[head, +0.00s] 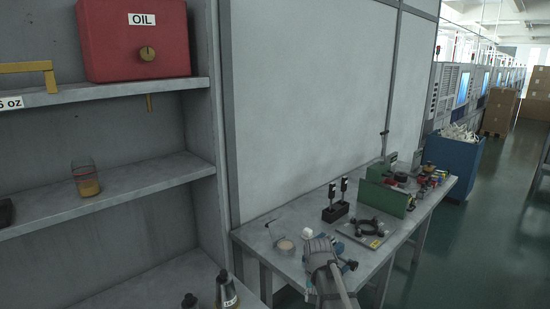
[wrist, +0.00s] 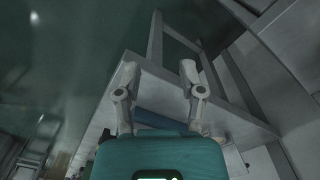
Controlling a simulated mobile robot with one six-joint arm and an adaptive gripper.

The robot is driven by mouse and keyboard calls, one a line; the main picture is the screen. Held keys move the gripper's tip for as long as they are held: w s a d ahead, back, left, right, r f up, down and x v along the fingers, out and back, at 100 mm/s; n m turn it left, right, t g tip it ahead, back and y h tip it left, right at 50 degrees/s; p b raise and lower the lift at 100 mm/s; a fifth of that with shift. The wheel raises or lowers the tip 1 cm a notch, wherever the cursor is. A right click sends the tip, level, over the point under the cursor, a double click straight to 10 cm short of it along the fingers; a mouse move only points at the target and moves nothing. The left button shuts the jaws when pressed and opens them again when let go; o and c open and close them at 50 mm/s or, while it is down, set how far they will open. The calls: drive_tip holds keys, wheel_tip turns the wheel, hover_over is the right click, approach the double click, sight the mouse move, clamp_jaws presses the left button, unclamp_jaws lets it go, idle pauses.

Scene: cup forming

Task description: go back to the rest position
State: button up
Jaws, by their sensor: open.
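My gripper (wrist: 158,72) shows in the wrist view with its two grey fingers spread apart. Nothing is between the fingertips. Behind them are the edge and legs of a grey table or bench and the dark green floor. In the head view, part of my grey arm rises from the bottom edge in front of the workbench (head: 284,229); I cannot make out the fingers there.
The bench carries a black stand (head: 335,210), a metal plate with a black ring (head: 368,227), a green block (head: 386,197) and small parts behind. A grey shelf (head: 130,195) at left holds a red oil box (head: 135,40) and a glass jar (head: 86,180). Green floor (head: 480,240) is clear at right.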

drive_tip(key=s+d+n, duration=0.2)
drive_tip(key=s+d, duration=0.2)
drive_tip(key=s, duration=0.9)
drive_tip(key=shift+d+r, duration=0.2)
